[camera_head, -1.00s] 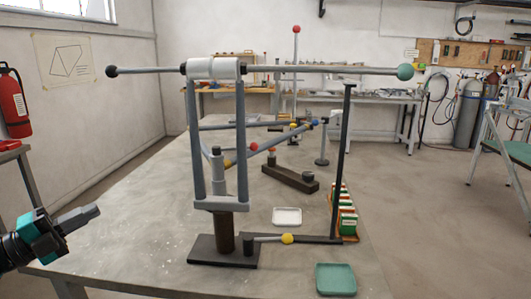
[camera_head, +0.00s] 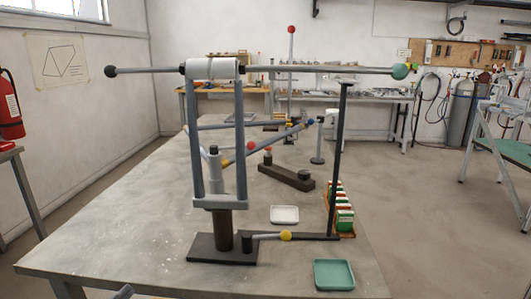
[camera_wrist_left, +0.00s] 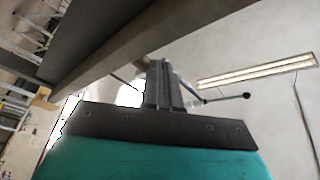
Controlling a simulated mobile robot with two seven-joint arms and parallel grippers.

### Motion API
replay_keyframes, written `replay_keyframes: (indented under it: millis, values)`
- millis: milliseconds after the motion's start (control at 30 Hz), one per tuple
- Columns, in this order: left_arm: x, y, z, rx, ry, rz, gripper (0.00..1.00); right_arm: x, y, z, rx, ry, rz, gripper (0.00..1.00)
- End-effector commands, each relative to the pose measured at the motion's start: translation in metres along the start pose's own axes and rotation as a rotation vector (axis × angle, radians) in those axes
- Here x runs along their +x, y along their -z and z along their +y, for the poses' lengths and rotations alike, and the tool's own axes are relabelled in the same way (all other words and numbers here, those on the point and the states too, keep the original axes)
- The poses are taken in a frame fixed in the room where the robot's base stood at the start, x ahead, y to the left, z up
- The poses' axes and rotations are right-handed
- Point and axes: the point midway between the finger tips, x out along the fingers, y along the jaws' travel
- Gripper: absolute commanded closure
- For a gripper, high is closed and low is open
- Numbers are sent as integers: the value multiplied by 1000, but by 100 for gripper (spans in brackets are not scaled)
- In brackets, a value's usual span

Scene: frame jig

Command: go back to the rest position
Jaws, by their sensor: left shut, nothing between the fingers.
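My left gripper shows in the head view only as a grey tip (camera_head: 122,292) at the bottom left edge, low by the table's front edge. In the left wrist view its grey fingers (camera_wrist_left: 165,88) are together with nothing between them, beyond the teal and dark gripper body. The frame jig (camera_head: 218,200) stands upright on the grey table, apart from the gripper. Its long top rod has a dark ball (camera_head: 111,71) at the left end and a green ball (camera_head: 400,71) at the right end. My right gripper is in neither view.
The table (camera_head: 110,245) has a bare left front area. A dark post (camera_head: 340,160), a white tray (camera_head: 285,214), a green tray (camera_head: 334,274) and a rack of green-and-white boxes (camera_head: 344,218) stand right of the jig. A dark beam (camera_wrist_left: 130,45) crosses the left wrist view close by.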

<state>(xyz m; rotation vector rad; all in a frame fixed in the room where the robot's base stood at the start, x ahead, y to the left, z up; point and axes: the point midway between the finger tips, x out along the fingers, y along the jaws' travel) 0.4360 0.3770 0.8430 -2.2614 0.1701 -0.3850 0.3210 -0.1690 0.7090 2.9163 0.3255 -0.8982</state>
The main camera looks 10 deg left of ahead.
Motion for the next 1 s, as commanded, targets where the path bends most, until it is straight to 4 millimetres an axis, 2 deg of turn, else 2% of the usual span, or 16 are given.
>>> replay_keyframes:
  millis: [167, 300, 500, 667, 1000]
  values:
    - [-16, 2, 59, -139, -179, -181, 100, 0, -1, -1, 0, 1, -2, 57]
    - [-43, 8, 108, -252, -323, -367, 100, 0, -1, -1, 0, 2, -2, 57]
    - [-85, 22, 155, -357, -464, -594, 100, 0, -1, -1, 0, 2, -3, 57]
    - [-118, 36, 180, -420, -538, -751, 100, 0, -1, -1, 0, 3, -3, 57]
    - [-99, 81, 224, -710, -394, -771, 100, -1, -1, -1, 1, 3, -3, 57]
